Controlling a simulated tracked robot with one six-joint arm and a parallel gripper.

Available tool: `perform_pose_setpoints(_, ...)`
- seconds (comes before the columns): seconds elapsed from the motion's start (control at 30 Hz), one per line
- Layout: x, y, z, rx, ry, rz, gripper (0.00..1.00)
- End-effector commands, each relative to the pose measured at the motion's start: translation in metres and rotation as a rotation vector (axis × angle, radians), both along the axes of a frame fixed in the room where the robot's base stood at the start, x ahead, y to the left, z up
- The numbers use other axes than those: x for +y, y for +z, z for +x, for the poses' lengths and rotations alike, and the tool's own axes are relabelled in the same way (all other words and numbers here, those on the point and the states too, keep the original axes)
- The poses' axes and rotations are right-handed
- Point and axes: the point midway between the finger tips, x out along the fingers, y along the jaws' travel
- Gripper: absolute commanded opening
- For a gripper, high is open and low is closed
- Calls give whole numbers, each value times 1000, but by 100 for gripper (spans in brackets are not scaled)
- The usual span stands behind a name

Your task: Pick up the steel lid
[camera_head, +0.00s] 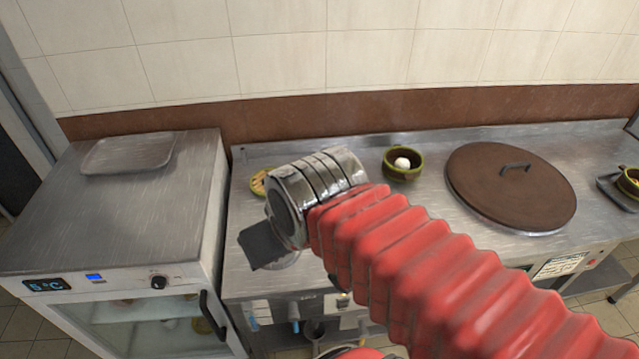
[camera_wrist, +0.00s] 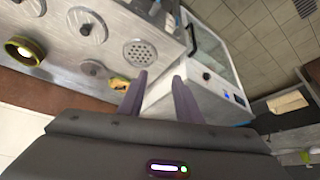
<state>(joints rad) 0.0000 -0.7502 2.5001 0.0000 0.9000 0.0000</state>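In the wrist view, round steel lids with small knobs lie in the counter, one at the upper left (camera_wrist: 86,36) and another cut by the top-left corner (camera_wrist: 36,9). I cannot tell which is the task's lid. My gripper (camera_wrist: 160,77) has its two fingers apart with nothing held between them, off to the right of the lids in that view. In the head view, my arm covers most of the counter's left part. Only a bit of a round steel disc (camera_head: 287,262) shows below the wrist, beside a dark part of my gripper (camera_head: 262,246).
A large brown lid with a bar handle (camera_head: 510,195) lies on the right of the steel counter (camera_head: 440,222). A green bowl (camera_head: 404,173) holding something white stands behind my arm. A cabinet with a glass front (camera_head: 120,230) carries a clear tray (camera_head: 130,154) at left.

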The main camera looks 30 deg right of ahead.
Motion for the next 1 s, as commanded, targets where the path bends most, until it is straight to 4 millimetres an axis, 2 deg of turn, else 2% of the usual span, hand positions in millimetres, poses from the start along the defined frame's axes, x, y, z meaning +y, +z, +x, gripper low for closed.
perform_pose_setpoints(0.13,0,0,0,0,0,0,31)
perform_pose_setpoints(0.37,-2,4,6,5,-4,-1,47)
perform_pose_setpoints(0.47,-6,10,17,15,-11,-3,47)
perform_pose_setpoints(0.67,-22,25,51,48,-36,-7,47)
perform_pose_setpoints(1.0,-55,40,123,107,-76,-11,47)
